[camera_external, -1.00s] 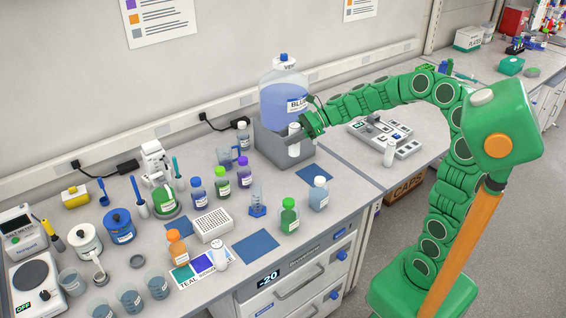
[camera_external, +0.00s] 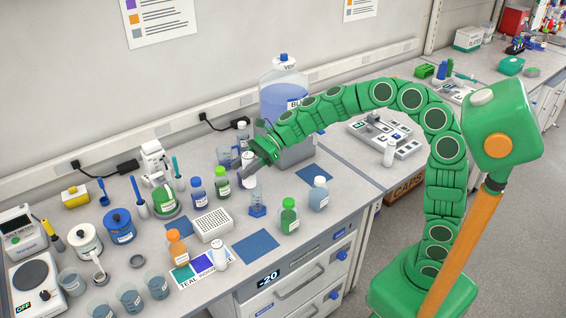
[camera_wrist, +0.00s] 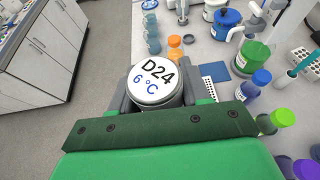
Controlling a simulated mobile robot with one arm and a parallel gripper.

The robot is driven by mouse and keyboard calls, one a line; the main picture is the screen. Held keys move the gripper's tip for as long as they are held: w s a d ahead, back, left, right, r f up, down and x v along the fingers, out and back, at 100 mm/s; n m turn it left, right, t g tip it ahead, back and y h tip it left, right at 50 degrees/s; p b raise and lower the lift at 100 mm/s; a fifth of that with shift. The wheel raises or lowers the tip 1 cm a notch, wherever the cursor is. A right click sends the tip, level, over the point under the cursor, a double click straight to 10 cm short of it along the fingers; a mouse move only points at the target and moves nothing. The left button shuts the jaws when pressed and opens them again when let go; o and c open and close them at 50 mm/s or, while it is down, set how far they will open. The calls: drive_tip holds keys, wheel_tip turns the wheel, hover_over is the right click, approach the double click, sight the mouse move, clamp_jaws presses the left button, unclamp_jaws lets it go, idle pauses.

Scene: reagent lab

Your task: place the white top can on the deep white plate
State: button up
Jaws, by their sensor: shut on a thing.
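The white top can (camera_wrist: 153,82), its round lid marked "D24 6°C", is held between the jaws of my gripper (camera_wrist: 155,100) in the wrist view. In the external view my gripper (camera_external: 252,163) is over the bench, behind the small bottles, and a bit of the can's white top (camera_external: 247,156) shows beside it; the rest is hidden. The deep white plate (camera_external: 212,225), a white block with rows of wells, lies on the bench in front of and left of my gripper.
Capped bottles stand around the plate: an orange-capped one (camera_external: 177,246), a blue-capped one (camera_external: 198,193) and a green-capped one (camera_external: 289,216). A blue mat (camera_external: 256,246) lies bare right of the plate. A large blue-liquid carboy (camera_external: 284,88) stands at the back.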

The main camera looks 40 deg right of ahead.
drive_tip(key=shift+s+a, duration=0.2)
drive_tip(key=shift+a, duration=0.3)
drive_tip(key=shift+s+a, duration=0.2)
drive_tip(key=shift+a, duration=0.3)
drive_tip(key=w+a+f, duration=0.3)
drive_tip(key=f, duration=0.3)
drive_tip(key=w+a+f, duration=0.3)
drive_tip(key=w+f, duration=0.1)
drive_tip(key=f, duration=0.2)
drive_tip(key=w+a+f, duration=0.3)
drive_tip(key=f, duration=0.3)
drive_tip(key=shift+w+a+f, duration=0.1)
drive_tip(key=shift+w+f, duration=0.05)
drive_tip(key=shift+w, duration=0.2)
